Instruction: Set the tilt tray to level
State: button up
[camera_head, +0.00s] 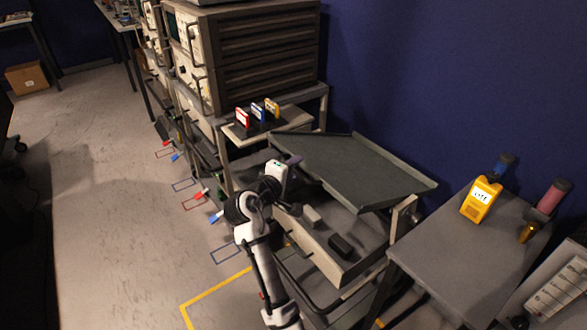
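The tilt tray (345,165) is a flat dark grey-green tray with a low rim. It sits on a grey cart in the middle of the camera_head view and looks tilted, with its front right corner near a pale upright bracket (403,212). My gripper (290,163) is at the tray's left edge, at the end of my white and black arm. Its fingers are small and dark here. I cannot tell whether they touch the tray or are open or shut.
Below the tray, the cart's lower surface (355,262) holds a black block (341,246) and a small grey block (311,215). A side table (425,240) at right bears a yellow meter (481,199). An equipment rack (250,60) stands behind left. Open floor (110,200) lies left.

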grip_shut()
notch_tip(320, 180, down, 10)
jog(key=s+a+n+t+h+b, duration=0.1)
jog(key=a+t+b, duration=0.1)
jog(key=b, duration=1)
jog(key=shift+s+f+h, duration=0.2)
jog(key=shift+s+h, duration=0.15)
jog(key=shift+h, duration=0.05)
jog(key=shift+a, duration=0.1)
jog(key=shift+o, duration=0.2)
grip_release()
jog(key=shift+f, duration=0.1)
jog(key=shift+o, duration=0.2)
jog(key=shift+t, duration=0.3)
